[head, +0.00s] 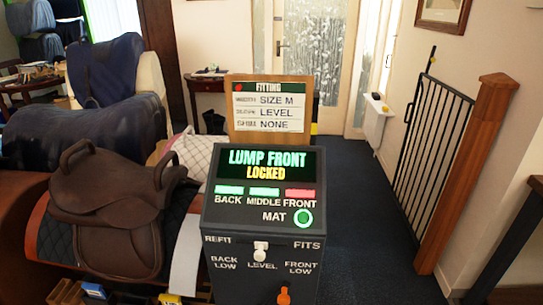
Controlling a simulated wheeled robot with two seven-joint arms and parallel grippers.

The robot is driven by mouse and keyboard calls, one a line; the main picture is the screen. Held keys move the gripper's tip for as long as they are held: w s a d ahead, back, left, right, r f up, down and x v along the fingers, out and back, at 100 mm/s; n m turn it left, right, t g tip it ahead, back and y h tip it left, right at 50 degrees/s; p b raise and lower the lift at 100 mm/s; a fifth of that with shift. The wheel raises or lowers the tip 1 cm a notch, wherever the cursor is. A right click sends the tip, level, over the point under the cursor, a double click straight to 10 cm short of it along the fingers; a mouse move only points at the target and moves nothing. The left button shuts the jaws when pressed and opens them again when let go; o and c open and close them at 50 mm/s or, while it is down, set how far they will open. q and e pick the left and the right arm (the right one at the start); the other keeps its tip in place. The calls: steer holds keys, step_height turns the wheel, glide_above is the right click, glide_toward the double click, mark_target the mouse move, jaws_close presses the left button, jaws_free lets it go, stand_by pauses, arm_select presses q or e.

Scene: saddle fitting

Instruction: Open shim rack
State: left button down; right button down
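No shim rack can be made out for certain. At the bottom left edge, a partly cut-off wooden holder (66,292) shows beside a small blue piece (94,290); I cannot tell if it is the rack. A brown saddle (112,215) sits on a dark quilted pad to the left. A dark console (262,215) stands in the middle, its screen reading "LUMP FRONT LOCKED". Its back and middle bars are green, its front bar red, and the MAT ring green. Neither of my grippers is in view.
A fitting board (269,108) behind the console reads size M, level, shims none. The console has a white knob (261,248) at LEVEL and an orange knob (284,296) below. A black gate (432,150) with a wooden post stands right. Blue carpet (365,235) between is clear.

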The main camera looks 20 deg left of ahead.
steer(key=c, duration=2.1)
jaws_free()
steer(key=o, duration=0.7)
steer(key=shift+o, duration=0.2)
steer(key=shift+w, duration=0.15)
